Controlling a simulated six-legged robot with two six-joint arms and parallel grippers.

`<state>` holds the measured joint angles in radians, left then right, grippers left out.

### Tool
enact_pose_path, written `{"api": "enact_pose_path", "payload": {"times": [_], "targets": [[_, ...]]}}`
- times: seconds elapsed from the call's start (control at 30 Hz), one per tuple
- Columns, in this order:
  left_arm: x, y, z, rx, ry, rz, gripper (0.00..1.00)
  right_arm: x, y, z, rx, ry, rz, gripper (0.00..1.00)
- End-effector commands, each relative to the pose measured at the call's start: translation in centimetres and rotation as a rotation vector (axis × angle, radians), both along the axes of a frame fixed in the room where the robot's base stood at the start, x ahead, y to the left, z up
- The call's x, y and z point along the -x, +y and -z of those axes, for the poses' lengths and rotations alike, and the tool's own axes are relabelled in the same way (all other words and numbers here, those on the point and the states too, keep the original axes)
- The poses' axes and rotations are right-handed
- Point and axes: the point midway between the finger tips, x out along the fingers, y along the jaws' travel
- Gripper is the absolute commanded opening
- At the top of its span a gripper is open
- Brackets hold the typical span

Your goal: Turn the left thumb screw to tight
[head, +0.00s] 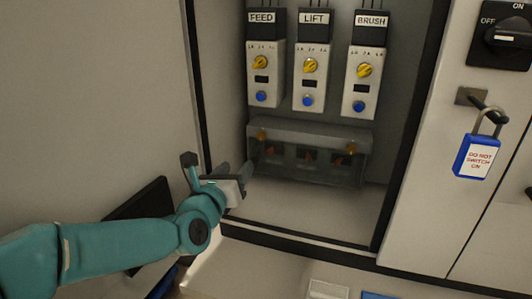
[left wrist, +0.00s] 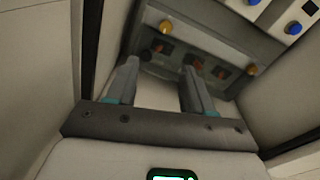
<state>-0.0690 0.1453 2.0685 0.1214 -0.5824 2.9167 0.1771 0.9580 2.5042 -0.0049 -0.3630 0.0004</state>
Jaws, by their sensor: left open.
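My right gripper is not in view.
Above the cover hang the FEED (head: 265,75), LIFT (head: 311,75) and BRUSH (head: 364,80) modules with yellow knobs and blue buttons. A blue padlock with a tag (head: 476,157) hangs right of the cabinet, below a black rotary switch (head: 505,38). The cabinet floor (head: 300,210) is clear.

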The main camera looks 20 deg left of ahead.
Motion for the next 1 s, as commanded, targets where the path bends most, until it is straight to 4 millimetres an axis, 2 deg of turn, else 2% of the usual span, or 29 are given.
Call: {"api": "enact_pose_path", "payload": {"times": [0.03, 0.1, 0.27, 0.37, 0.47, 0.8, 1.0], "targets": [[0.5, 0.0, 0.2, 0.002, -0.023, 0.000, 0.52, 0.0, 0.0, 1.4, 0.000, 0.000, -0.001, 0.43], [1.0, -0.1, -0.1, 0.003, -0.044, -0.001, 0.52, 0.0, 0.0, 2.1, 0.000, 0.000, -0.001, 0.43], [1.4, -0.6, -0.3, 0.006, -0.062, 0.004, 0.52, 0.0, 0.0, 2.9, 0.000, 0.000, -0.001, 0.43], [0.8, -0.8, -0.3, 0.005, -0.060, 0.007, 0.52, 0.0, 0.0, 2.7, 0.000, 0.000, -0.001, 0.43], [-0.8, -0.8, -0.4, 0.004, -0.058, 0.007, 0.52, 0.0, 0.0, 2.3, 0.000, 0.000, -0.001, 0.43], [-9.2, -1.0, -0.4, 0.003, -0.057, 0.010, 0.52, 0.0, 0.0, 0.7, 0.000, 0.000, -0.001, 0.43], [-13.2, -1.1, -0.3, 0.004, -0.059, 0.010, 0.52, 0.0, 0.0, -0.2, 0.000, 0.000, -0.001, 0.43]]}}
